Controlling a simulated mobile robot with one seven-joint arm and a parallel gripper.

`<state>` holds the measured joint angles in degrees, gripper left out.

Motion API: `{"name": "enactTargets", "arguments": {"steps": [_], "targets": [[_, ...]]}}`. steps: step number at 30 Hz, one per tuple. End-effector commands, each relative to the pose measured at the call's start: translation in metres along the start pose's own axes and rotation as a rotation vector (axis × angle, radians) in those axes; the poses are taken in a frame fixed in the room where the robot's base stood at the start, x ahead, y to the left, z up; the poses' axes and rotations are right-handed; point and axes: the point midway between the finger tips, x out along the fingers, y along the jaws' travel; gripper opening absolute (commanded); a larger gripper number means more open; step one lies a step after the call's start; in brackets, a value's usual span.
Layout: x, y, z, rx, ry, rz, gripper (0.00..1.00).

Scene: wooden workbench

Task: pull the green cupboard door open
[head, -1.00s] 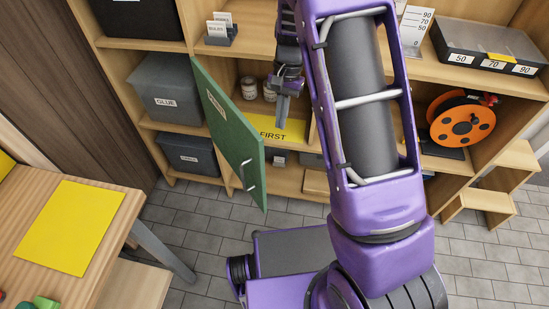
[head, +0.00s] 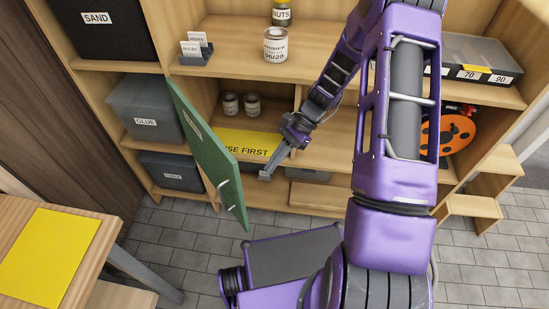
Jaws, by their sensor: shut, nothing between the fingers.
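The green cupboard door (head: 204,143) stands swung out from the shelf unit, hinged on its left side. Its silver handle (head: 225,194) is near the lower free edge, on the face towards me. My gripper (head: 266,175) is shut and empty. It is to the right of the door, in front of the cupboard opening, apart from the handle. Behind the door the compartment shows two small jars (head: 252,105) and a yellow strip (head: 240,143) whose visible lettering ends in "SE FIRST".
Grey bins (head: 146,108) fill the shelves left of the door. A paint tin (head: 276,45) stands on the shelf above. A wooden step (head: 470,206) is at right. A bench with a yellow sheet (head: 50,257) is at lower left.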

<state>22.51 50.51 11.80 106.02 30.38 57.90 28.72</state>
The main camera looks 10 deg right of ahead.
Motion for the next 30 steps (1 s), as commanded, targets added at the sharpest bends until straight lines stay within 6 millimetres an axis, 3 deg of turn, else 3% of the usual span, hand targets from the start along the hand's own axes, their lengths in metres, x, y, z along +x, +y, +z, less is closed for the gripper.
{"name": "enactTargets", "arguments": {"steps": [6, 12, 18, 30], "targets": [[0.049, 0.001, 0.000, 0.000, -0.002, 0.003, 0.00], [0.073, 0.000, 0.018, -0.002, 0.000, 0.002, 0.00], [0.083, 0.000, 0.027, -0.001, 0.001, 0.001, 0.00], [0.084, 0.000, 0.028, -0.001, 0.002, 0.000, 0.00]]}}
